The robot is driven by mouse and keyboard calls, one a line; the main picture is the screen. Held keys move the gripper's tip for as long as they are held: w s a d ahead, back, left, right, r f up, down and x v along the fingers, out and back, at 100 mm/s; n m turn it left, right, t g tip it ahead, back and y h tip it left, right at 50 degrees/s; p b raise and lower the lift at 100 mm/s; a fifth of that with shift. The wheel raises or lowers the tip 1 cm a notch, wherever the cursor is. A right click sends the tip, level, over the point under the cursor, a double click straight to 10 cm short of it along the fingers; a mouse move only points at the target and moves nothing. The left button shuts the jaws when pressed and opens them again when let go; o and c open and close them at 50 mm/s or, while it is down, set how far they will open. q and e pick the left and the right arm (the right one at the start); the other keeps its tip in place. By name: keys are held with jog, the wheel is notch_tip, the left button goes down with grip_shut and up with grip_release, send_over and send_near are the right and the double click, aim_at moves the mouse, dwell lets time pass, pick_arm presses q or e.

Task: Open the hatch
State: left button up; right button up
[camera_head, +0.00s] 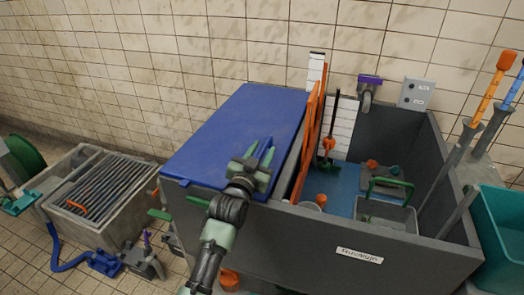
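A large blue panel (235,125), which looks like the hatch, lies over the left part of a dark grey open-topped box (350,255). My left gripper (260,152) is over the panel's front right part. Its two green fingers point away from me with a gap between them, and nothing shows between them. I cannot tell whether it touches the panel.
Orange upright boards (308,140) stand along the panel's right edge. The box's open right part holds a grey basket (385,215) with a green handle and several tools. A teal bin (500,225) stands at right. A grated concrete block (98,195) and pipe fittings (140,258) are on the floor at left.

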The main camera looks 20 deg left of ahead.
pick_arm(q)
grip_shut()
dwell(1.4)
